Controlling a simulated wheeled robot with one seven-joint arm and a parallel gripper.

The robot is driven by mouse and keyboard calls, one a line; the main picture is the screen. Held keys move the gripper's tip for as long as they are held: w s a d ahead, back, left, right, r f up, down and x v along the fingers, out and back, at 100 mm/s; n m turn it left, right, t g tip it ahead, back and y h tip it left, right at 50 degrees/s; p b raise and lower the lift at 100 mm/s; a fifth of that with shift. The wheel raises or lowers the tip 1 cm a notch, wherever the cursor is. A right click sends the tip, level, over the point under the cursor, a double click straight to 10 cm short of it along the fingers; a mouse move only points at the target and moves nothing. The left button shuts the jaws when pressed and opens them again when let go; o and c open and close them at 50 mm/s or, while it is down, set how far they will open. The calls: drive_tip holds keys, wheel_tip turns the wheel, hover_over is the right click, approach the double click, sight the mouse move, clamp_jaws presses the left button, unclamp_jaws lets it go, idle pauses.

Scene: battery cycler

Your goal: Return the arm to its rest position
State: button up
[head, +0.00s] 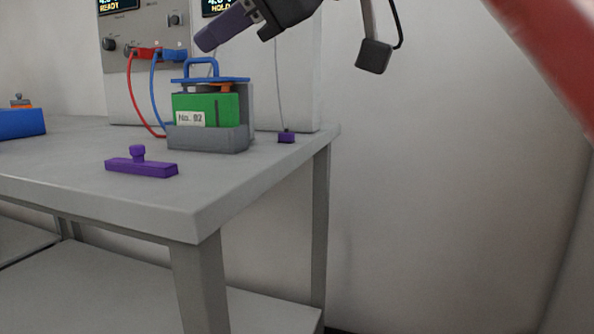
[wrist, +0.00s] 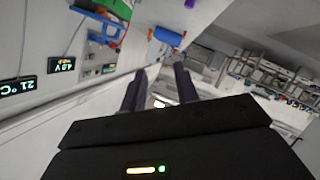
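My gripper (head: 207,38) is raised above the bench at the top of the head view, tilted down to the left. Its purple-grey fingers overlap in that view. In the wrist view the two fingers of my gripper (wrist: 160,80) stand apart, with nothing between them. A green battery (head: 222,108) labelled "No. 02" sits upright in a grey cradle (head: 208,140) on the bench, below my gripper and apart from it. A blue handle (head: 201,68) is above it.
The grey bench (head: 235,185) carries a purple bar with a knob (head: 141,166), a small purple block (head: 286,137) and a blue box (head: 20,124). The cycler panel (head: 150,60) stands behind, with red and blue leads. Right of the bench is free.

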drive_tip(key=w+d+f+m+h+p, duration=0.1)
drive_tip(key=d+f+m+h+p, duration=0.35)
drive_tip(key=d+f+m, duration=0.55)
drive_tip(key=w+d+f+m+h+p, duration=0.1)
drive_tip(key=d+f+m+h+p, duration=0.35)
drive_tip(key=f, duration=0.95)
drive_tip(key=s+d+f+m+g+h+p, duration=0.1)
drive_tip(key=s+d+f, duration=0.2)
drive_tip(key=f, duration=0.3)
drive_tip(key=s+d+f+m+g+h+p, duration=0.1)
drive_tip(key=s+d+f+m+h, duration=0.1)
drive_tip(key=s+d+f, duration=0.2)
wheel_tip(320, 180, down, 3)
drive_tip(key=shift+f, duration=0.2)
drive_tip(key=shift+s+m, duration=0.1)
drive_tip(key=shift+m, duration=0.15)
